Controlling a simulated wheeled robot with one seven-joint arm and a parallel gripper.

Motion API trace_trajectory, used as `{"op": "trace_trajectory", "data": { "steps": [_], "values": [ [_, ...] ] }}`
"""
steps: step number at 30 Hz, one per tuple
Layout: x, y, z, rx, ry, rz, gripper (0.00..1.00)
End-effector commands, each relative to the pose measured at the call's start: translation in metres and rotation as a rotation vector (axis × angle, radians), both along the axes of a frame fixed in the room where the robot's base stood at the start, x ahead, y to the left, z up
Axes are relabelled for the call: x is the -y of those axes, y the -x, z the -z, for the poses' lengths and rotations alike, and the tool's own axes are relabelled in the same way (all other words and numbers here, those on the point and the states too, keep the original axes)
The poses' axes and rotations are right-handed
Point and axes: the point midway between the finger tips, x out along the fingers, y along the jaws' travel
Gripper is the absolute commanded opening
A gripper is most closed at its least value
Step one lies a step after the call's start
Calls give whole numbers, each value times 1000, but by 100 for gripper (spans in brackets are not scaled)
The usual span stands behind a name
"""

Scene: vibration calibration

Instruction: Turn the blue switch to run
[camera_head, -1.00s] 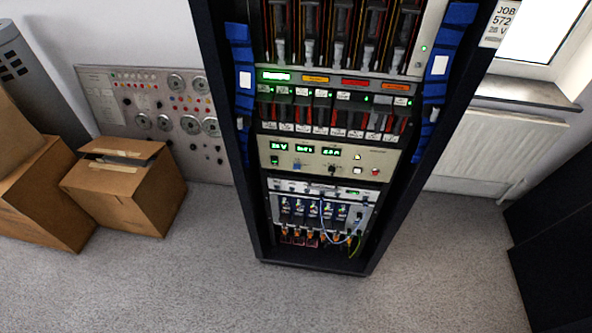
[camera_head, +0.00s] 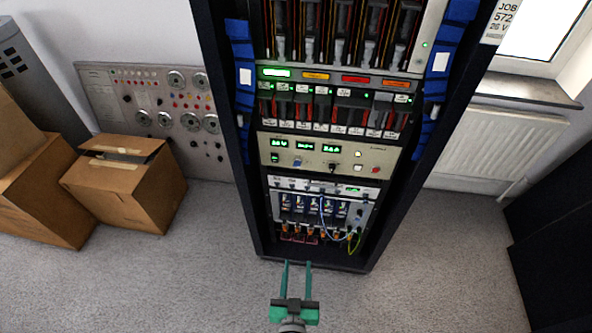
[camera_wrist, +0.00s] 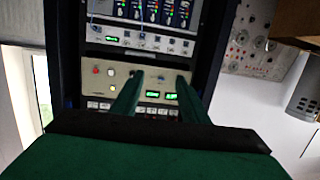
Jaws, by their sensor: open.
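The blue switch (camera_head: 297,163) is a small knob on a beige control panel (camera_head: 350,155) in the rack, below green displays. Its position and labels are too small to read. My green gripper (camera_head: 297,264) is open and empty, low in front of the rack and apart from the switch. In the wrist view the panel (camera_wrist: 105,84) appears upside down, and the two fingers of my gripper (camera_wrist: 159,76) point toward it. A small bluish spot between the fingertips may be the switch.
The dark rack (camera_head: 215,100) has blue strips on both sides. A black knob and a red button (camera_head: 375,170) share the panel. Cables hang in the lower unit (camera_head: 320,210). Cardboard boxes (camera_head: 125,190) stand left. The carpet before the rack is clear.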

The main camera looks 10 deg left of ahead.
Motion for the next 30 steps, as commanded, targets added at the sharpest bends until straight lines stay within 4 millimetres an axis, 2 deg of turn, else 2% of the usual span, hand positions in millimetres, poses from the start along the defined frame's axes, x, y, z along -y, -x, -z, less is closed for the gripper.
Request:
{"op": "trace_trajectory", "data": {
  "steps": [1,5,9,15,18,21,26,30],
  "values": [
    [-5,-22,-2,15,2,0,41],
    [-16,-71,-7,42,1,14,41],
    [-29,-124,-21,79,-2,35,41],
    [-47,-187,-49,134,-12,66,41],
    [-53,-206,-61,154,-16,78,41],
    [-56,-216,-68,165,-20,86,41],
    [-57,-226,-70,170,-21,89,41],
    [-57,-243,-71,170,-21,89,41]
  ]
}}
